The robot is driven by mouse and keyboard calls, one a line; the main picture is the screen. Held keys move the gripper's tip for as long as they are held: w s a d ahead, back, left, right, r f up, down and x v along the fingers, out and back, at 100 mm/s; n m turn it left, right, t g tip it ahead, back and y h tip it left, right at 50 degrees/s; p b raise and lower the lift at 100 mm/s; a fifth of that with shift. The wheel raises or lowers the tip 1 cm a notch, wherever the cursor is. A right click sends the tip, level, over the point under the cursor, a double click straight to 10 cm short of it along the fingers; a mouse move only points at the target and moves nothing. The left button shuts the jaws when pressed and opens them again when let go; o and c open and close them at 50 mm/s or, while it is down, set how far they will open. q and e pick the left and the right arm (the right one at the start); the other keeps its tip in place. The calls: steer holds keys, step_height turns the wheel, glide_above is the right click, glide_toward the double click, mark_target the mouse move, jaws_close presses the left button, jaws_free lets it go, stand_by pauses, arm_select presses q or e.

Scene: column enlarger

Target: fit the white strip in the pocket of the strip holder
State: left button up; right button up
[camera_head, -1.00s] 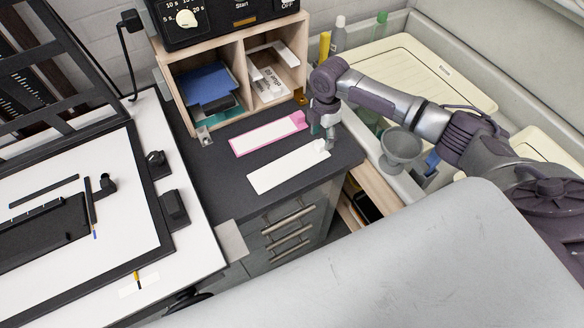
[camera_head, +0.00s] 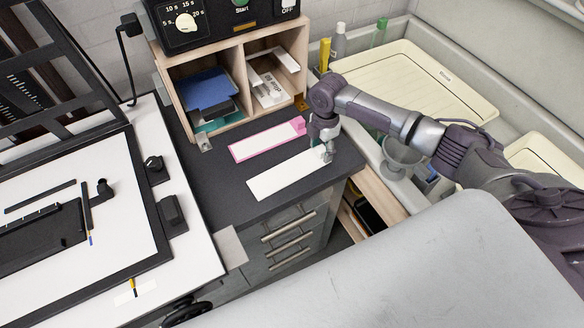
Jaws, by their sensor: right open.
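The white strip (camera_head: 282,177) lies flat on the dark worktop, its right end towards my right gripper. The strip holder (camera_head: 264,142), a pink-edged strip with a paler middle and a pink block at its right end, lies just behind it, roughly parallel and apart from it. My right gripper (camera_head: 328,154) is open and points down at the right end of the white strip. Its fingers partly cover that end, and I cannot tell if they touch it. My left gripper is not in view.
A wooden shelf (camera_head: 246,72) with papers stands behind, under a black timer (camera_head: 216,18). The enlarger baseboard (camera_head: 188,232) is on the left. A grey funnel (camera_head: 402,155) and cream trays (camera_head: 410,80) are on the right. The worktop left of the strips is clear.

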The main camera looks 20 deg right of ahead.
steer(key=shift+p, duration=0.4)
stand_by(0.4)
jaws_close()
stand_by(0.4)
steer(key=shift+r+p, duration=0.6)
steer(key=shift+p, duration=0.1)
steer(key=shift+r, duration=0.15)
